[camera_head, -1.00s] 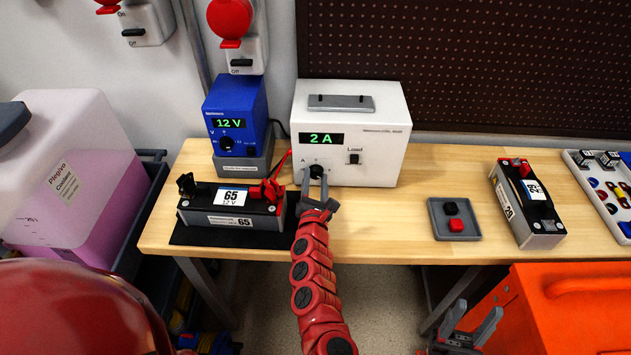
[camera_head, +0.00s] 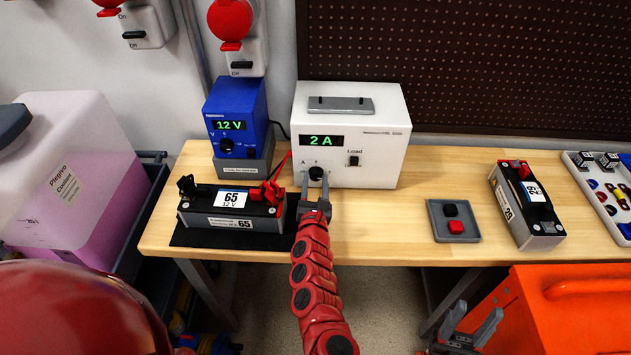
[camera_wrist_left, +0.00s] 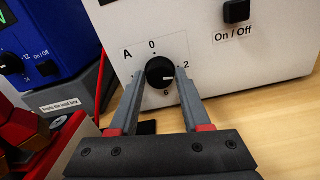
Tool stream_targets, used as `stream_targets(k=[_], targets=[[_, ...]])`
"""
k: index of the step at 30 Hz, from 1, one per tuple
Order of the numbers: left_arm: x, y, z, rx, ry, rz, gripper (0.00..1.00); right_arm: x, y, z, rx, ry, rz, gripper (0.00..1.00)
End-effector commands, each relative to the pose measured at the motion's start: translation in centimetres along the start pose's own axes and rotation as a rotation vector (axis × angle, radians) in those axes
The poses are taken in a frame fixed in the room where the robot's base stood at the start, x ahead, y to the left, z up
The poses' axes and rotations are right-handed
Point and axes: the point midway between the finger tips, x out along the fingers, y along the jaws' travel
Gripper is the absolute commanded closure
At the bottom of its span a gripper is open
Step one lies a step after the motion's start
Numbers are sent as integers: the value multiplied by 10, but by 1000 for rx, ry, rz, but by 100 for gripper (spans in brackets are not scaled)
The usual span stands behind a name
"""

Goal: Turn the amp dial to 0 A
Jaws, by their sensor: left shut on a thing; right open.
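The white box (camera_head: 375,120) on the bench reads 2 A in green digits (camera_head: 321,140). Its black amp dial (camera_head: 316,173) is low on the front face. Those fingers also show in the left wrist view (camera_wrist_left: 161,88). My right gripper (camera_head: 474,322) is open and empty at the lower right, below the bench edge.
A blue unit (camera_head: 236,110) reading 12 V stands left of the white box. A battery module (camera_head: 232,208) with red clips lies in front of it, close to my left arm. A small tray (camera_head: 453,219) and another module (camera_head: 527,205) are to the right.

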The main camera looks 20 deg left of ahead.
Motion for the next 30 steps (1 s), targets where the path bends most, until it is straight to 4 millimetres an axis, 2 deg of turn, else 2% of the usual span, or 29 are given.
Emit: stream_targets(k=[2,3,7,16,20,30], targets=[[-1,-1,-2,1,3,-1,100,0,0,0,0,0,0,50],[-1,-1,-2,1,4,-1,45,0,0,0,0,0,0,50],[0,0,-1,1,3,-1,23,0,0,0,0,0,0,50],[-1,0,0,1,1,0,23,0,0,0,0,0,0,50],[-10,0,0,2,1,0,23,2,0,0,0,0,0,50],[-70,-2,-1,4,1,-3,23,5,0,-1,0,0,0,50]])
